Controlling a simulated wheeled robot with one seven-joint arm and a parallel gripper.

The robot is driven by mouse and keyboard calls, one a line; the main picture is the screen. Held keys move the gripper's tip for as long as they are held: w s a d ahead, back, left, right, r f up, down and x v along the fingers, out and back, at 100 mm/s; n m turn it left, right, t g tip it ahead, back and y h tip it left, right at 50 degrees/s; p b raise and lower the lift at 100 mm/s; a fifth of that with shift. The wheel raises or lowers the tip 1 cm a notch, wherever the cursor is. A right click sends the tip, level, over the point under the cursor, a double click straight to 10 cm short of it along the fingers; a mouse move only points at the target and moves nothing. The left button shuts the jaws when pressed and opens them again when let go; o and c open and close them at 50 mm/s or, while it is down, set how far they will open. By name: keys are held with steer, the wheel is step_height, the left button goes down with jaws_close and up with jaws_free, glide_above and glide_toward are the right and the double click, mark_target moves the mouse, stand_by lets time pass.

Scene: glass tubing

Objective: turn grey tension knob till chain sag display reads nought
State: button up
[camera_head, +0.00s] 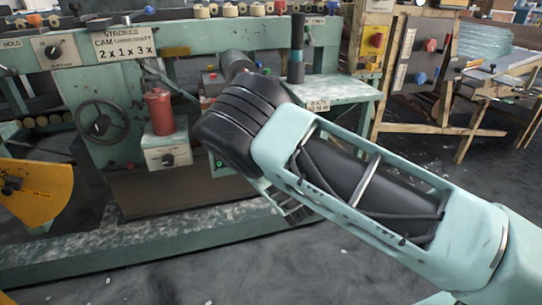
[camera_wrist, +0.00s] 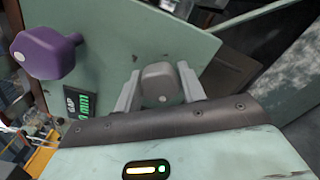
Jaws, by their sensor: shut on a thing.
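In the wrist view my gripper (camera_wrist: 159,87) has one finger on each side of a grey knob (camera_wrist: 157,80) and is shut on it. The knob is a blunt block with a light dot on its face, set on a pale green panel. A small dark display (camera_wrist: 79,103) with green characters lies left of the knob; its lower part is cut off by my gripper's body, and I cannot read its full value. In the head view a bit of green display (camera_head: 219,162) shows beside my arm, which hides the grey knob and my fingers.
A purple knob (camera_wrist: 47,52) sticks out left of the grey one in the wrist view. The head view shows a red cylinder (camera_head: 160,111) on a white box (camera_head: 167,152), a handwheel (camera_head: 102,122) and a yellow guard (camera_head: 36,191). The floor at right is open.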

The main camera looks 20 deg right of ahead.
steer(key=n+p, duration=0.1)
steer(key=n, duration=0.2)
steer(key=shift+n, duration=1.8)
steer(key=shift+p, duration=0.3)
steer(key=o, duration=1)
steer(key=shift+c, duration=0.2)
steer(key=shift+s, duration=0.1)
steer(key=s+p, duration=0.3)
steer(key=s, duration=1.4)
steer(key=shift+s, duration=0.15)
